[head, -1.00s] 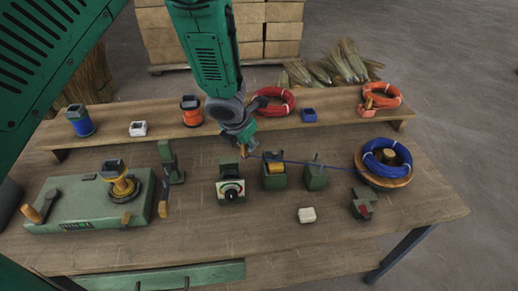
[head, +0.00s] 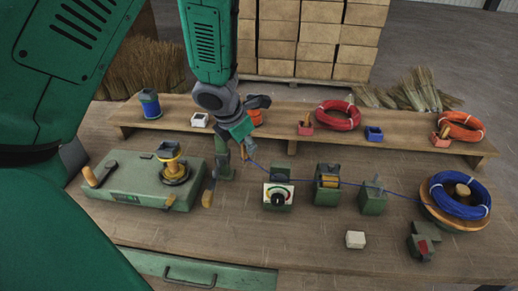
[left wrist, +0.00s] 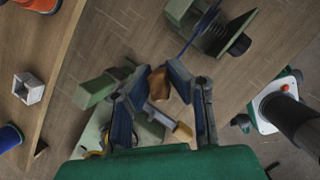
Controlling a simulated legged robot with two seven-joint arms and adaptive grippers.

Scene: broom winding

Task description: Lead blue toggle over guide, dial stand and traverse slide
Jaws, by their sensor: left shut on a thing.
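My left gripper (head: 243,143) is shut on the blue wire's brown toggle (left wrist: 158,84), left of the dial stand (head: 278,192) and close to the upright green post (head: 225,162), which looks like the traverse slide. The blue wire (head: 263,168) runs from the toggle rightward across the top of the dial stand, then to a green guide block with a yellow roller (head: 327,182) and another green block (head: 373,197). It ends at the blue coil (head: 455,203) on a round wooden holder. Whether the wire touches the post is unclear. My right gripper is not in view.
A green winder (head: 140,183) with a yellow spool (head: 174,169) stands at left. A white block (head: 355,239) and a green clamp with a red part (head: 423,247) lie in front. The rear shelf (head: 290,133) holds coils, spools and small boxes.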

